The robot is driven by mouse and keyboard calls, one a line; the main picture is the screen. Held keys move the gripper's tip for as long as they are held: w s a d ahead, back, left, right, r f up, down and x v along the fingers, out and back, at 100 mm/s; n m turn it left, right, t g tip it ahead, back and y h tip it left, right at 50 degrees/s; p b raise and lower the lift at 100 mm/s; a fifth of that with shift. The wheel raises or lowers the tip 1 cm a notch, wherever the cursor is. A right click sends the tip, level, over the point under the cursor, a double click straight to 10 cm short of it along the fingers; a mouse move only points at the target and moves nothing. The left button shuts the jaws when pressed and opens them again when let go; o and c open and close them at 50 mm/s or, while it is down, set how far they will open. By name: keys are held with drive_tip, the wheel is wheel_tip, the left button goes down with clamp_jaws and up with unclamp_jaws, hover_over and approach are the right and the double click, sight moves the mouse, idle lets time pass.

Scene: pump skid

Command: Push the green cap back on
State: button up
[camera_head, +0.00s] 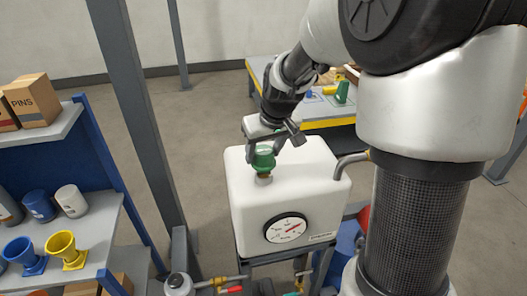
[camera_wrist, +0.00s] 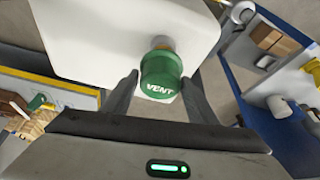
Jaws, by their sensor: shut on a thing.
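The green cap (camera_head: 264,156) is held in my gripper (camera_head: 262,150), right above a short tan neck (camera_head: 264,179) on top of the white tank (camera_head: 318,180). In the wrist view the cap (camera_wrist: 160,76) shows the word VENT and sits between the two fingers of my gripper (camera_wrist: 158,92). The neck (camera_wrist: 162,43) shows just beyond the cap there. The cap looks upright and in line with the neck. I cannot tell whether it is seated on the neck or only touching its rim.
A round gauge (camera_head: 286,228) is on the tank's front. A bent pipe (camera_head: 350,162) leaves its right side. A grey post (camera_head: 140,110) and a blue shelf with yellow funnel (camera_head: 66,250) stand left. A workbench (camera_head: 315,122) with parts is behind.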

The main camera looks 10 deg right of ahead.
drive_tip(key=shift+f+b, duration=1.4)
drive_tip(key=shift+f, duration=0.4)
drive_tip(key=o, duration=1.4)
drive_tip(key=shift+r, duration=0.1)
drive_tip(key=shift+c, duration=0.2)
drive_tip(key=p+v, duration=0.2)
drive_tip(key=v, duration=1.5)
drive_tip(key=shift+r, duration=0.25)
drive_tip(key=s+r+m+p, duration=0.1)
drive_tip(key=s+r+p, duration=0.2)
drive_tip(key=s, duration=0.6)
drive_tip(key=s+a+r+m+t+p, duration=0.1)
drive_tip(key=s+r+p, duration=0.2)
drive_tip(key=s, duration=0.6)
drive_tip(key=p, duration=0.2)
drive_tip(key=shift+s+r+h+p, duration=0.2)
drive_tip(key=shift+s+h+p, duration=0.05)
drive_tip(key=shift+h+p, duration=0.15)
